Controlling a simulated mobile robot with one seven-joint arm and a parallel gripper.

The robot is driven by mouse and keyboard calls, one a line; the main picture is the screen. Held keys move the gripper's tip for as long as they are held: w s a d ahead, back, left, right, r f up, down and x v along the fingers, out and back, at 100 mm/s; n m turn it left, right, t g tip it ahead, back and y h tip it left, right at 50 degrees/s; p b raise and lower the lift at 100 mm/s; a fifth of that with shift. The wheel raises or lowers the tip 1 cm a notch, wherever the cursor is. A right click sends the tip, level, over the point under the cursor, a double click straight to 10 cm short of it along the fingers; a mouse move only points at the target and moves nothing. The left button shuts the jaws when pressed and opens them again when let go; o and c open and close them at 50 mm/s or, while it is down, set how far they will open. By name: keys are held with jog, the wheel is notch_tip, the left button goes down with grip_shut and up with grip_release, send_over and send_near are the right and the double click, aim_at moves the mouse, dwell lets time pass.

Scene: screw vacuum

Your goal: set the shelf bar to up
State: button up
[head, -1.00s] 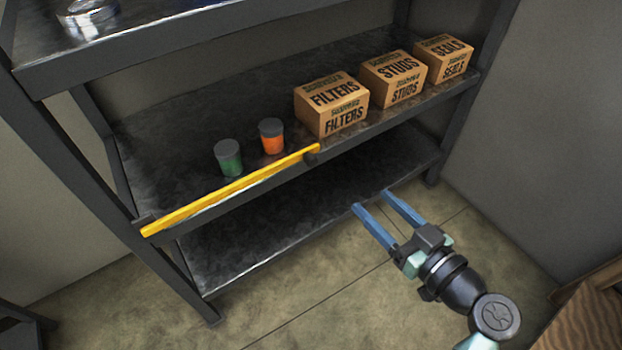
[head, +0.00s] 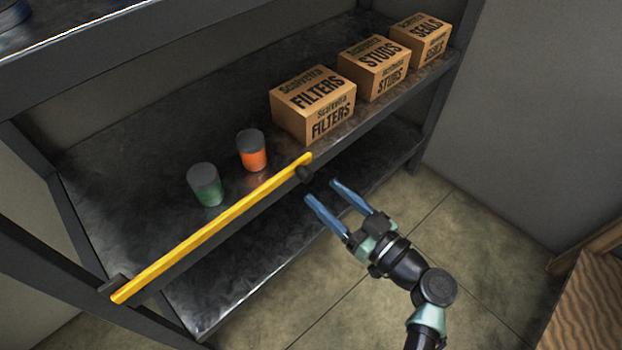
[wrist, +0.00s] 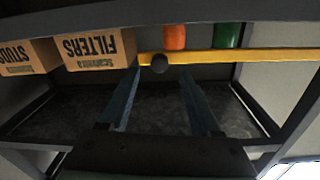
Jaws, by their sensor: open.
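The yellow shelf bar (head: 215,228) runs along the front edge of the middle shelf (head: 130,160), in front of the left part. My gripper (head: 321,191) is open and empty, with blue fingers pointing toward the shelf, close to the knob end in the picture. It also shows in the wrist view (wrist: 158,85). I see no contact with the bar.
On the middle shelf stand a green jar (head: 206,186), an orange jar (head: 252,151) and boxes marked FILTERS (head: 312,105), STUDS (head: 374,68) and SEALS (head: 421,39). A lower shelf (head: 255,275) lies below. Floor (head: 470,225) is free at right; a wooden piece (head: 580,300) stands at lower right.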

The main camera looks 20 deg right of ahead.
aim_at(309, 179)
jog(key=shift+x, duration=2.55)
grip_shut()
